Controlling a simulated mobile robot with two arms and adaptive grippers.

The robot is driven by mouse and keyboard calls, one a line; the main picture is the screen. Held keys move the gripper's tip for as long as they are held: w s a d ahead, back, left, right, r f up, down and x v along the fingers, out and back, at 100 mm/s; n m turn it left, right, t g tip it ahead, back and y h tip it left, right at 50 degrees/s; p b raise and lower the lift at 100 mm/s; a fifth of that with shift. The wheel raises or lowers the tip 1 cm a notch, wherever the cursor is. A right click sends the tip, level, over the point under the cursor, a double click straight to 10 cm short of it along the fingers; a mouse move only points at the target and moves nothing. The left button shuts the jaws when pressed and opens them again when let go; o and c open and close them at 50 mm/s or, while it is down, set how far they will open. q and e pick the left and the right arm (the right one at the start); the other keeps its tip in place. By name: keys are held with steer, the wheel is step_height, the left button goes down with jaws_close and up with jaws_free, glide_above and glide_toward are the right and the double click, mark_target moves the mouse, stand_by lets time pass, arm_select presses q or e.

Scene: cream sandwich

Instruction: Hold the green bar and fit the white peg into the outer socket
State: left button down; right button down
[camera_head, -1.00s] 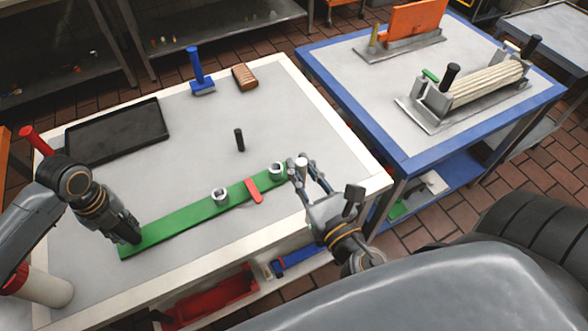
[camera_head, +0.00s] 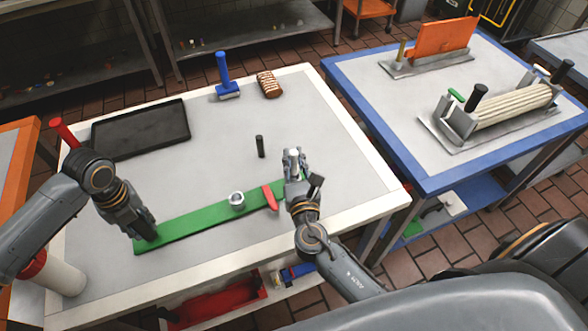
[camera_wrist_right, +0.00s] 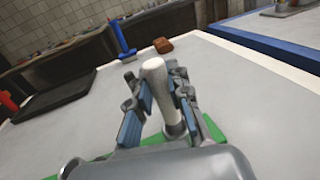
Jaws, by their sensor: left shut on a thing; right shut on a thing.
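The long green bar (camera_head: 190,224) lies across the white-edged table. My left gripper (camera_head: 145,238) is shut on its left end. My right gripper (camera_head: 295,168) is shut on the white peg (camera_head: 294,154) over the bar's right end. In the right wrist view the peg (camera_wrist_right: 155,78) stands nearly upright between the fingers, its lower end at a grey metal ring, the outer socket (camera_wrist_right: 176,131). I cannot tell how deep it sits. The other socket (camera_head: 237,200) is empty on the bar, with a red piece (camera_head: 270,197) across the bar beside it.
A black peg (camera_head: 260,146) stands on the table behind the bar. A black tray (camera_head: 140,130), a blue-handled tool (camera_head: 226,78) and a brown block (camera_head: 269,84) are farther back. A blue-edged table (camera_head: 420,180) stands at the right.

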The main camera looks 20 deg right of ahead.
mark_target(295, 172)
steer(key=shift+f, duration=2.15)
steer(key=c, duration=1.3)
jaws_free()
steer(key=shift+f, duration=0.1)
steer(key=shift+o, duration=0.2)
steer(key=v, duration=1.2)
arm_select(q)
steer(key=c, duration=0.9)
jaws_free()
